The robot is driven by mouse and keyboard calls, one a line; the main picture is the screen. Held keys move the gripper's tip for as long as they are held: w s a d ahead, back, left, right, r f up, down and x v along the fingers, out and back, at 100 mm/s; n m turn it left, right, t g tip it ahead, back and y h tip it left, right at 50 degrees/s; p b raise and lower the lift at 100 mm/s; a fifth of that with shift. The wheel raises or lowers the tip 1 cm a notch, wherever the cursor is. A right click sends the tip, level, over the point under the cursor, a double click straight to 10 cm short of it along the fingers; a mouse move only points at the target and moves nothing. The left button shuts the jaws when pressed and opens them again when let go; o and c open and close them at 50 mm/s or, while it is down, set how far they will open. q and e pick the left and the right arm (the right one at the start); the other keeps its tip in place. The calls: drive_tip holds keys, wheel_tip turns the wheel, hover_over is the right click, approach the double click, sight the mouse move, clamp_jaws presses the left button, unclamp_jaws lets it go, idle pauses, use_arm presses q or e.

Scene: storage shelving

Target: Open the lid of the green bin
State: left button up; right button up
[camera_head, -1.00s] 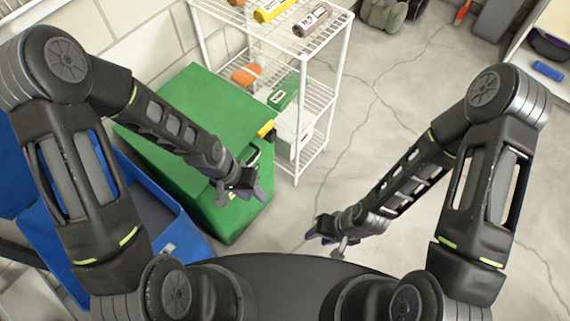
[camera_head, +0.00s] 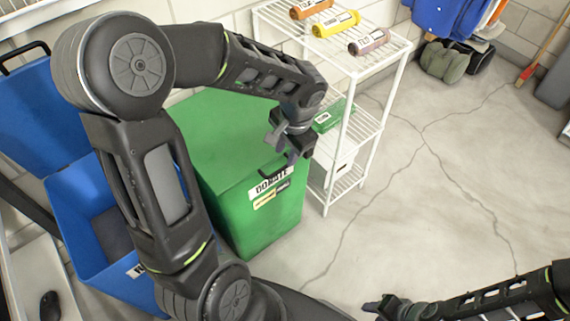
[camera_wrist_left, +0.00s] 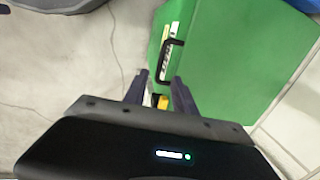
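The green bin (camera_head: 225,150) stands left of the white wire shelf in the head view, its lid shut. Its front has a white-and-yellow label. In the left wrist view the green bin (camera_wrist_left: 235,50) shows its black handle (camera_wrist_left: 168,58) at the front upper edge. My right gripper (camera_head: 380,307) is low near the bottom edge, far from the bin.
A blue bin (camera_head: 75,215) with its lid raised stands left of the green bin. The floor (camera_head: 450,190) to the right is clear.

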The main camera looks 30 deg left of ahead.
sight(282, 168)
use_arm(q)
drive_tip(key=f, duration=0.3)
drive_tip(key=a+f+b, duration=0.1)
drive_tip(key=f, duration=0.2)
drive_tip(key=shift+w+a+f, duration=0.15)
drive_tip(key=shift+f, duration=0.25)
drive_tip(key=shift+c, duration=0.4)
clamp_jaws()
idle(0.6)
